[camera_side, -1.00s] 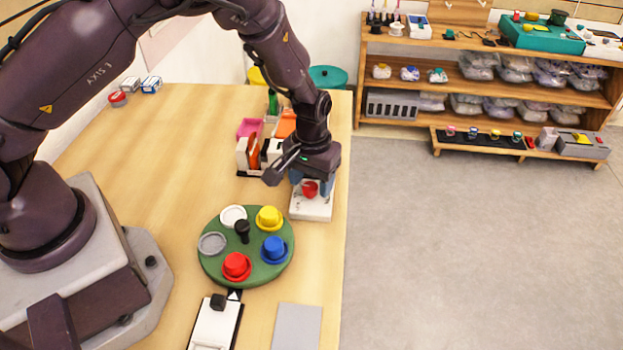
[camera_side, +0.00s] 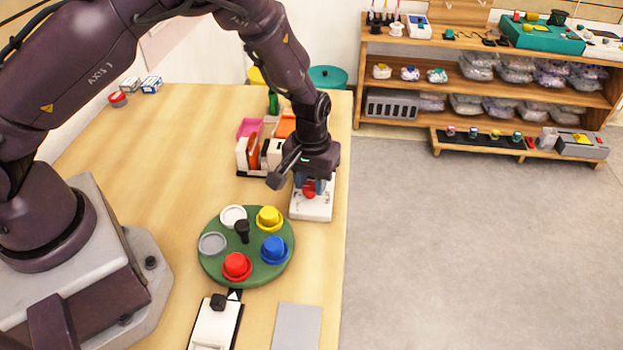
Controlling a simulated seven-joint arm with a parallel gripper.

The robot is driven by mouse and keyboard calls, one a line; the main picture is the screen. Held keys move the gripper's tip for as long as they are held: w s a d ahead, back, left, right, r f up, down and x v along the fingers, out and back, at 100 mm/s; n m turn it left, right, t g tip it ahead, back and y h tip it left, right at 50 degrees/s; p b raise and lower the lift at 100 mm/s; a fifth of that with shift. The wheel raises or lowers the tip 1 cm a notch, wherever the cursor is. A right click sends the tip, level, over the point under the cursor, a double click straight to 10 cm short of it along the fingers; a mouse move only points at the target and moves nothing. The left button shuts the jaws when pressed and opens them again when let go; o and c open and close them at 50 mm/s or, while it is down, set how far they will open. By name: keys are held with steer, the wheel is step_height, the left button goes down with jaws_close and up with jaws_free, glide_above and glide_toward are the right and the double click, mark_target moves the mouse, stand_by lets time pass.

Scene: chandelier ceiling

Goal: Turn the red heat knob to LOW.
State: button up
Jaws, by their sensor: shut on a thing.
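The red heat knob (camera_side: 309,190) sits on a small white box (camera_side: 312,211) near the right edge of the table. My gripper (camera_side: 309,186) points down over the box, with its blue fingers on either side of the knob, shut on it. Much of the knob and the back of the box are hidden by the gripper. The knob's pointer and any LOW marking are too small or covered to make out.
A green round board (camera_side: 208,256) with red, yellow and blue pegs stands left in front of the box. An organizer (camera_side: 246,158) with colored items is close behind-left. A grey plate (camera_side: 297,327) lies at the front.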

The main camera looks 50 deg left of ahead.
mark_target(309, 184)
steer(key=n, duration=0.4)
steer(key=shift+a, duration=0.1)
steer(key=shift+s+n, duration=0.15)
steer(key=shift+n, duration=1.75)
steer(key=o, duration=0.9)
step_height(309, 184, up, 13)
